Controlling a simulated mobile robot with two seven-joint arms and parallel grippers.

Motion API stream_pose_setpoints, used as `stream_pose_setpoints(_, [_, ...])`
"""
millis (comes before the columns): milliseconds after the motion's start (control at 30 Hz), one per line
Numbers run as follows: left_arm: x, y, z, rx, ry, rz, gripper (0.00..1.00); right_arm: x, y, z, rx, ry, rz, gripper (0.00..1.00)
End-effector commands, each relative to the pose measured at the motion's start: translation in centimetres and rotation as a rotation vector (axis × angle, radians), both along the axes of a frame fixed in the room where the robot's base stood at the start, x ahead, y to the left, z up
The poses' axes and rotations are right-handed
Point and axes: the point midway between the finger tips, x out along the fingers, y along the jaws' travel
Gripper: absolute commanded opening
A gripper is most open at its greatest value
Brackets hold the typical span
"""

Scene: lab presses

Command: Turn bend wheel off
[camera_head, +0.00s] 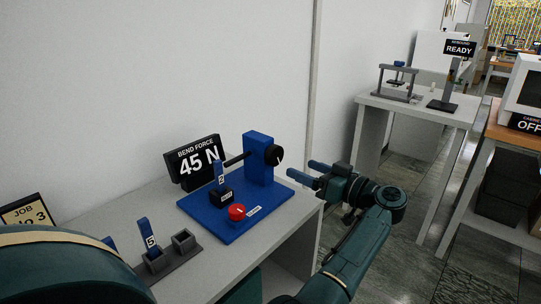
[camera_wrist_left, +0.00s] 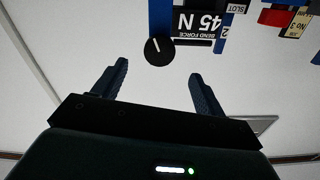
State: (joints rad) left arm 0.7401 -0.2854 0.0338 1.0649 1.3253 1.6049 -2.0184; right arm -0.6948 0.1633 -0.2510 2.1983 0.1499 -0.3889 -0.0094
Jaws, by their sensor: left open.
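The bend wheel (camera_head: 273,155) is a black round knob with a white mark, on the side of a blue upright block (camera_head: 257,160) on a blue base plate (camera_head: 205,222). It also shows in the left wrist view (camera_wrist_left: 159,51), where the picture is upside down. A sign (camera_head: 197,163) behind it reads "BEND FORCE 45 N". My left gripper (camera_head: 306,171) is open and empty, to the right of the wheel with its fingers toward it. In the left wrist view the wheel appears between and just beyond the two fingertips (camera_wrist_left: 158,70). My right gripper does not show.
A red button (camera_head: 236,212) and a black slot block (camera_head: 221,195) with a blue strip sit on the plate. A grey holder (camera_head: 168,262) and a job sign (camera_head: 25,212) stand at left. Another table (camera_head: 420,107) stands at back right, across open floor.

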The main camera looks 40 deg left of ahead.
Motion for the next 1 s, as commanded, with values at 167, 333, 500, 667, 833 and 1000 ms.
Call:
stream_pose_setpoints(167, [0.2,4.0,0.2,0.006,-0.002,0.003,0.72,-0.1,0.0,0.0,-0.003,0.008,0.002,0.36])
stream_pose_setpoints(333, [0.5,7.4,0.1,0.005,-0.002,0.001,0.72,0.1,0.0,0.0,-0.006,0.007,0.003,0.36])
stream_pose_setpoints(500, [0.8,9.8,0.1,0.005,-0.002,0.000,0.72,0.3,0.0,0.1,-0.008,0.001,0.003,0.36])
stream_pose_setpoints(667, [0.9,10.8,0.1,0.003,-0.002,-0.001,0.72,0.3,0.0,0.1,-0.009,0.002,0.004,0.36])
stream_pose_setpoints(833, [0.9,11.0,0.1,0.003,-0.002,-0.002,0.72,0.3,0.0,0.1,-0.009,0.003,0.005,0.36])
stream_pose_setpoints(1000, [0.9,11.0,0.1,0.003,-0.002,-0.002,0.69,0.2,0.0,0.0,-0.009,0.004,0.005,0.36])
